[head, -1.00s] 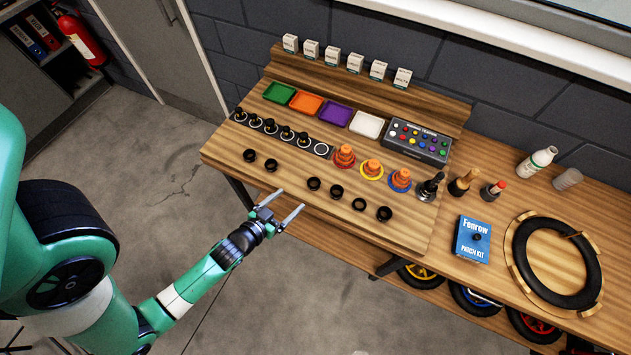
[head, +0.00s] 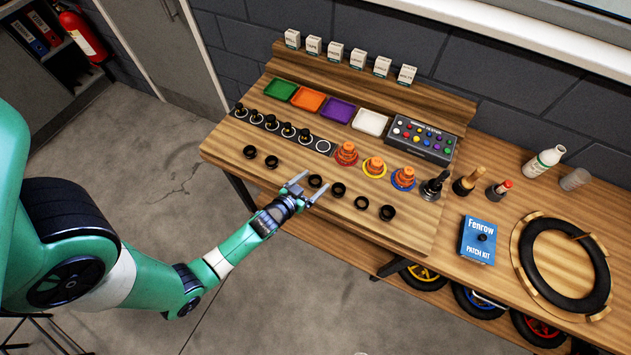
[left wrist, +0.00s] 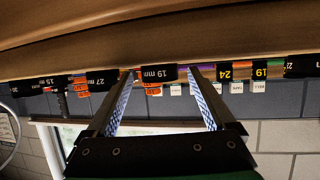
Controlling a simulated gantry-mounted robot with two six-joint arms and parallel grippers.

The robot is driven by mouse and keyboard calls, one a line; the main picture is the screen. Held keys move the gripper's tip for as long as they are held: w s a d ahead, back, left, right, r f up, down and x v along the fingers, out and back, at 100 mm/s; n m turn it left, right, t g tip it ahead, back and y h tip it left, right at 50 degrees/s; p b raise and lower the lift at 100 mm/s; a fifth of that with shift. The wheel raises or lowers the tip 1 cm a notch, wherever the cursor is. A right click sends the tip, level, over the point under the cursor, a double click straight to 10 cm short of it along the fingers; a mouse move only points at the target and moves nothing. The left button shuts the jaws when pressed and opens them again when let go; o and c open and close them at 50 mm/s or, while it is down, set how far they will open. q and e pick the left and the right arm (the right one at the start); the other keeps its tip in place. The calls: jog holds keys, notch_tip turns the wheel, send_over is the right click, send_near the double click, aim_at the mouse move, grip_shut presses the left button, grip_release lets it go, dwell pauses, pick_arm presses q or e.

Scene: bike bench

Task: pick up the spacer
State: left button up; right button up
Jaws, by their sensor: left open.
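The spacers are black rings in a row along the front of the bench in the head view. One spacer (head: 315,181) is at the fingertips of my left gripper (head: 309,184). My left gripper is open, its arm reaching in from the left over the front edge. In the left wrist view a black spacer marked 19 mm (left wrist: 157,74) is between and just beyond the open fingers (left wrist: 164,80). I cannot tell if the fingers touch it. Other spacers stand beside it, such as one marked 27 mm (left wrist: 103,80) and one marked 24 (left wrist: 226,73). My right gripper is not in view.
Neighbouring spacers (head: 339,189) and (head: 271,161) stand on either side. Behind are orange stacked cones (head: 345,154), a strip with black knobs (head: 287,131), coloured trays (head: 308,100) and a button box (head: 420,140). A patch kit (head: 477,241) lies to the right.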

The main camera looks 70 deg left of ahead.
aim_at(312, 183)
pick_arm(q)
grip_shut()
jog(key=shift+r+p, duration=0.4)
jog(key=shift+r, duration=0.1)
notch_tip(312, 183, up, 3)
jog(key=shift+f+p, duration=0.15)
jog(key=shift+p, duration=0.75)
jog(key=shift+w+d+b, duration=0.15)
jog(key=shift+d+b, duration=0.45)
jog(key=shift+b, duration=0.2)
jog(key=w+d+r+p, duration=0.2)
jog(key=d+r, duration=0.7)
jog(key=d, duration=0.3)
jog(key=shift+d+r, duration=0.2)
jog(key=shift+d, duration=0.15)
